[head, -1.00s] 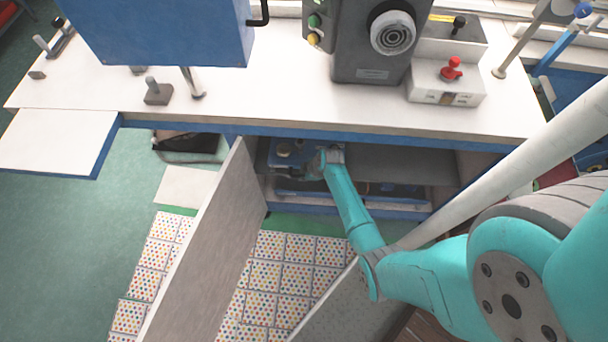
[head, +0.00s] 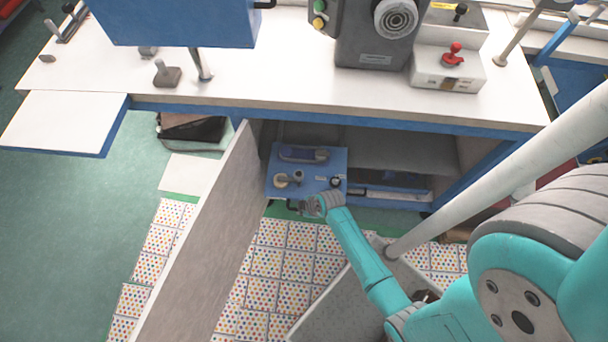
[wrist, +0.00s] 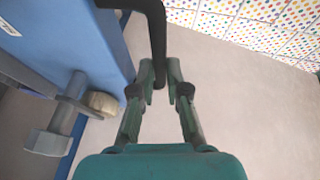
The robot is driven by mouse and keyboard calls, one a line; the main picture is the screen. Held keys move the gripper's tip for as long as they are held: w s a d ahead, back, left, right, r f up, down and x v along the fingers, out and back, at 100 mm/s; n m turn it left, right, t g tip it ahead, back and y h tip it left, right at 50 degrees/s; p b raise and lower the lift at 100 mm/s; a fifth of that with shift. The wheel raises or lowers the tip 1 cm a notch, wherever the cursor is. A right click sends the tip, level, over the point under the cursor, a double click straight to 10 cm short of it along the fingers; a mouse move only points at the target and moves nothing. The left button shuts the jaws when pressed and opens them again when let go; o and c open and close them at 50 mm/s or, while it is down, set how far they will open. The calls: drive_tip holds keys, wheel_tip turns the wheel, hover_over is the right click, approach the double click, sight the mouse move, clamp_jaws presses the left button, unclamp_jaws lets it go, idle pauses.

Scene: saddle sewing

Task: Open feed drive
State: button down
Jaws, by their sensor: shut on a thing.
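The feed drive is a blue drawer-like unit (head: 307,170) pulled partly out of the cabinet under the table. Its top carries a grey cylinder, a round knob and small fittings. My gripper (head: 308,206) is at its front edge in the head view. In the wrist view my gripper (wrist: 160,85) is shut on a black bar handle (wrist: 157,40), which is fixed to the blue unit (wrist: 60,40) at the left.
A cabinet door (head: 205,235) stands open to the left and a second door (head: 345,305) stands open to the lower right. The white table (head: 300,95) overhangs the cabinet. Dotted tiles (head: 275,262) cover the floor between the doors.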

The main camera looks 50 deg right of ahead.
drive_tip(key=s+a, duration=0.4)
drive_tip(key=a, duration=0.1)
drive_tip(key=shift+s+a, duration=0.15)
drive_tip(key=shift+a, duration=0.05)
drive_tip(key=c, duration=1.2)
unclamp_jaws()
drive_tip(key=v, duration=1.2)
